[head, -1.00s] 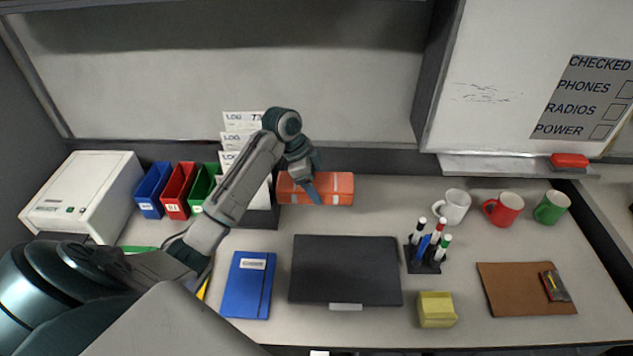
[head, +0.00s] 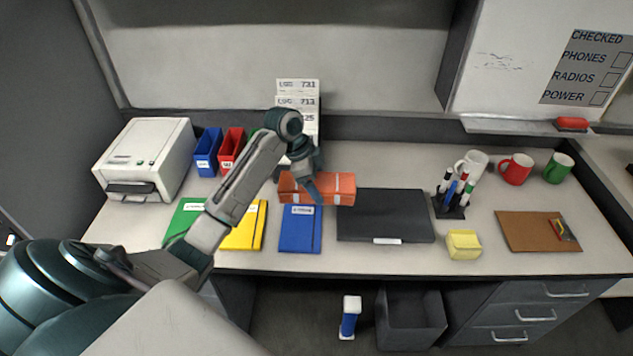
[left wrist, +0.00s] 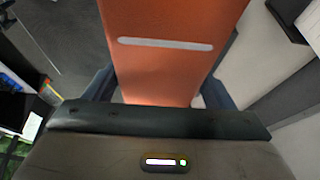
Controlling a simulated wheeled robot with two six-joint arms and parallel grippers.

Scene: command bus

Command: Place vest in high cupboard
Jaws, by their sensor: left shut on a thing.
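The orange vest (head: 336,189), a folded block with pale stripes, shows in the head view in front of the log sheets at the back of the desk. My left gripper (head: 312,188) is shut on it from above, with a finger across its front. The vest (left wrist: 160,65) also fills the middle of the left wrist view between the two fingers. Whether the vest touches the desk is hard to tell. The high cupboard cannot be made out in these frames. My right gripper is not in view.
A black laptop (head: 385,217), a blue notebook (head: 300,230), a pen holder (head: 450,208) and a yellow block (head: 463,244) stand on the desk. A white printer (head: 145,155) is at the left, several mugs (head: 515,169) at the right. A bin (head: 411,318) is below.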

